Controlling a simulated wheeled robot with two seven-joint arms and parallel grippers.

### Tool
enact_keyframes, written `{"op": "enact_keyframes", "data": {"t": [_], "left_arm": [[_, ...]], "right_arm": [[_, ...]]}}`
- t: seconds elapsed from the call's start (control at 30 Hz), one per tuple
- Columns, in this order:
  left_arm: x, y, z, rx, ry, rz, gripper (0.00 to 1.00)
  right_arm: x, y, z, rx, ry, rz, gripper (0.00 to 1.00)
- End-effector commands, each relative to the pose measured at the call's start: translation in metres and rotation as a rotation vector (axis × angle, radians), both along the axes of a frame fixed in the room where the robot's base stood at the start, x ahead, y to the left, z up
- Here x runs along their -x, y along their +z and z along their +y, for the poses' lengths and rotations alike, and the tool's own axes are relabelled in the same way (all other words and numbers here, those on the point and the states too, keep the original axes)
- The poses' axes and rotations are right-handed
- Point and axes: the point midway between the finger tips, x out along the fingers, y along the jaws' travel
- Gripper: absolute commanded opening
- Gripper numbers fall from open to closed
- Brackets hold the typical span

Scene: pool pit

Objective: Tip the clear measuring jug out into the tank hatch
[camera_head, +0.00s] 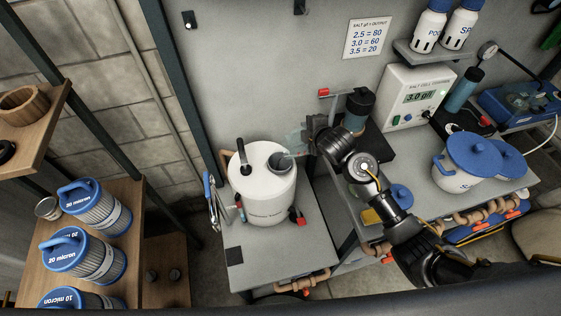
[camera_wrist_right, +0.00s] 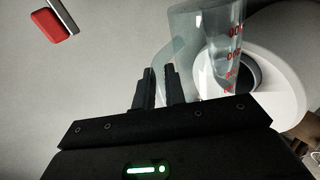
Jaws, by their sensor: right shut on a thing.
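The clear measuring jug (camera_head: 296,140) is held up just above and right of the tank's hatch in the head view. It is faint and looks tilted toward the hatch. In the right wrist view the jug (camera_wrist_right: 210,45) shows red markings, with the white tank behind it. The white tank (camera_head: 262,200) stands on a grey bench, its round dark hatch (camera_head: 281,162) open. My right gripper (camera_head: 314,134) is shut on the jug; its fingers (camera_wrist_right: 158,88) show at the jug's left side. I cannot tell whether the jug holds liquid. My left gripper is out of view.
A black pole handle (camera_head: 241,152) stands up from the tank top. A dark pump (camera_head: 358,110) and a salt cell controller (camera_head: 415,96) are right of the jug. Filter cartridges (camera_head: 97,208) stand on a wooden shelf at left. Pliers (camera_head: 211,200) hang by the tank.

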Motion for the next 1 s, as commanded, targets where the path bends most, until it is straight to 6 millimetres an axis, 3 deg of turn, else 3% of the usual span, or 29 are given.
{"op": "enact_keyframes", "data": {"t": [1.0], "left_arm": [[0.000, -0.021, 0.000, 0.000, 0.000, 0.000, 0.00]], "right_arm": [[0.004, 0.007, 0.015, 0.120, 0.001, -0.029, 0.00]]}}
